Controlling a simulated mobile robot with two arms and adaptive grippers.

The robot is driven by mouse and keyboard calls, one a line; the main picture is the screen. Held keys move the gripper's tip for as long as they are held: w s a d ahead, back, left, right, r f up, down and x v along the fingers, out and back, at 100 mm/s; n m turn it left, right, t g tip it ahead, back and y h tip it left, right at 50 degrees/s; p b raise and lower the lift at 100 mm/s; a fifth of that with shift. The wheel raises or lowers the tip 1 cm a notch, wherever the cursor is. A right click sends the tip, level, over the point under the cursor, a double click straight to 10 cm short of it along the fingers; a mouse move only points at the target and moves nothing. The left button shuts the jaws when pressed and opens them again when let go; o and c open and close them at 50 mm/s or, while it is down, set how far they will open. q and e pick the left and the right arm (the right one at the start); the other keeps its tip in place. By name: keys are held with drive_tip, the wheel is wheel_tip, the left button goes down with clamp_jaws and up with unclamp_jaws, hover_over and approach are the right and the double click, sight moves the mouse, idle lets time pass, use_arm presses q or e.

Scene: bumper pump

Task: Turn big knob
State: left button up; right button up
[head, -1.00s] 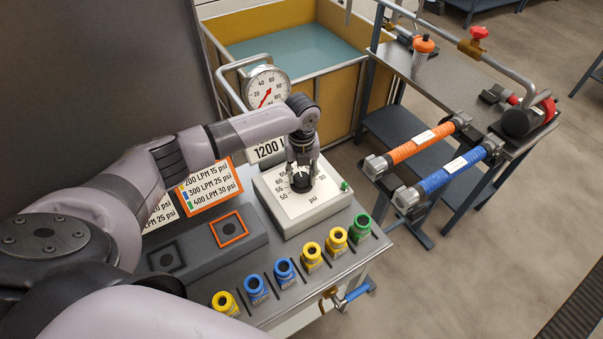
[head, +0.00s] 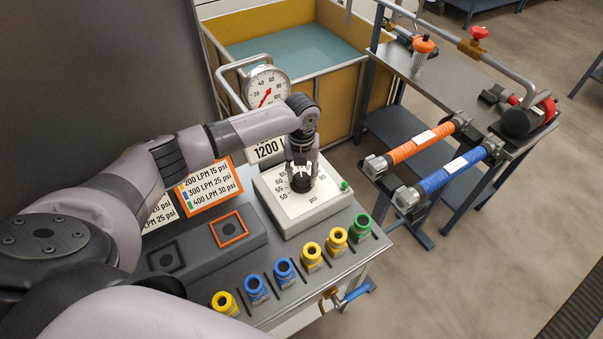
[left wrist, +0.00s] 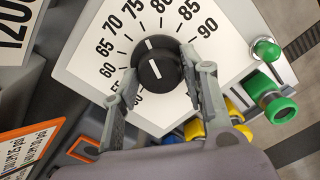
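The big knob (left wrist: 160,68) is black with a white pointer line, on a white dial panel (left wrist: 95,70) printed with psi numbers. The pointer is near 75 in the left wrist view. The knob also shows in the head view (head: 300,182), partly covered by my gripper. My left gripper (left wrist: 160,68) is directly over the panel, fingers spread with one on each side of the knob. The fingertips are very close to the knob's sides; I cannot tell whether they touch. My right gripper is out of view.
A green button (head: 346,185) sits on the panel's right corner. Several coloured fittings, including a green one (head: 361,226), line the front edge. A pressure gauge (head: 266,88) stands behind. A cart with orange (head: 420,140) and blue (head: 450,172) hoses is at right.

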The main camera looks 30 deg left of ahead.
sight(302, 177)
use_arm(q)
drive_tip(key=o, duration=0.3)
drive_tip(key=shift+o, duration=0.2)
wheel_tip(302, 177, up, 12)
idle(0.5)
idle(0.4)
